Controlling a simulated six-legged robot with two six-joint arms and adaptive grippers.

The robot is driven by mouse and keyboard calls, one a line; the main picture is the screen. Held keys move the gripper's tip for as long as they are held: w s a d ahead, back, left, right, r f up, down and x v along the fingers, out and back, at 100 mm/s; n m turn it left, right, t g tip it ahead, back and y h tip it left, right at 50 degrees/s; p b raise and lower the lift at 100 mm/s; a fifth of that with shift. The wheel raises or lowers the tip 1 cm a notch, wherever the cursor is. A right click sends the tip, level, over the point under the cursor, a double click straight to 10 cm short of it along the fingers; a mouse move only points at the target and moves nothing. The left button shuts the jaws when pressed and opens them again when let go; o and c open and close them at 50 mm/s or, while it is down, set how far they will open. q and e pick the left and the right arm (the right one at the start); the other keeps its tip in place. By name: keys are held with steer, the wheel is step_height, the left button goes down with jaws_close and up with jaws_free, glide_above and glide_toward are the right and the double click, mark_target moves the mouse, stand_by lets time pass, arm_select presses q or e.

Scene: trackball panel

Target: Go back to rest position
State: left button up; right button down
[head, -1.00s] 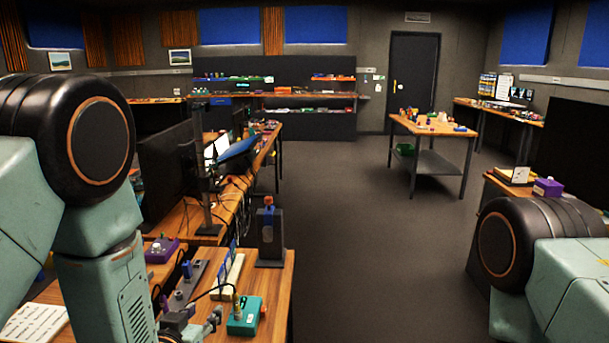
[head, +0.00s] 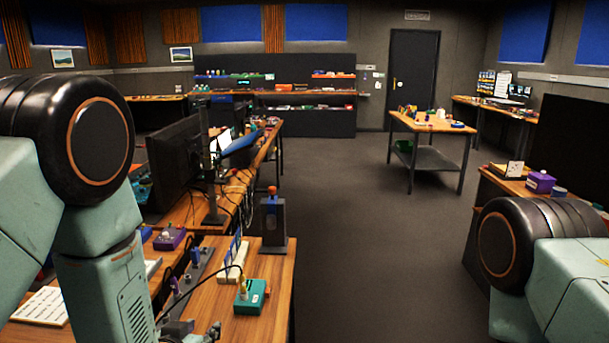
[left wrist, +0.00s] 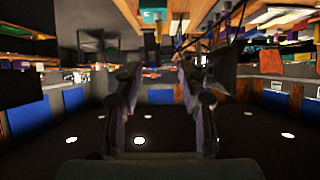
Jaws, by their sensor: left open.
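My left gripper (head: 193,331) shows only in part at the bottom edge of the head view, below and left of a teal box (head: 252,297) with a yellowish knob and a cable. In the left wrist view, the gripper's two dark fingers (left wrist: 162,85) stand apart with nothing between them. That view looks upside down, with ceiling lights at the bottom. A dark stand (head: 273,228) with an orange ball on top stands on the near wooden desk (head: 218,319). My right gripper is out of view; only part of that arm shows at lower right.
A monitor (head: 178,165), purple box (head: 169,238) and white block (head: 233,259) are on the desks at left. A work table (head: 424,164) stands farther back. A purple box (head: 540,182) sits on the right-hand desk. The floor (head: 360,240) between is clear.

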arm_select(q)
steer(key=s+a+f+g+b, duration=0.1)
steer(key=s+f+g+b, duration=0.4)
steer(key=s+f, duration=0.8)
steer(key=s+a+f+n+g+b, duration=0.1)
steer(key=s+f+g+b, duration=0.4)
steer(key=s+f, duration=0.9)
steer(key=s+g, duration=0.2)
steer(key=s, duration=0.5)
steer(key=shift+s+a, duration=0.2)
steer(key=shift+a, duration=0.15)
steer(key=shift+f, duration=0.1)
steer(key=shift+s+y, duration=0.1)
steer(key=shift+y, duration=0.2)
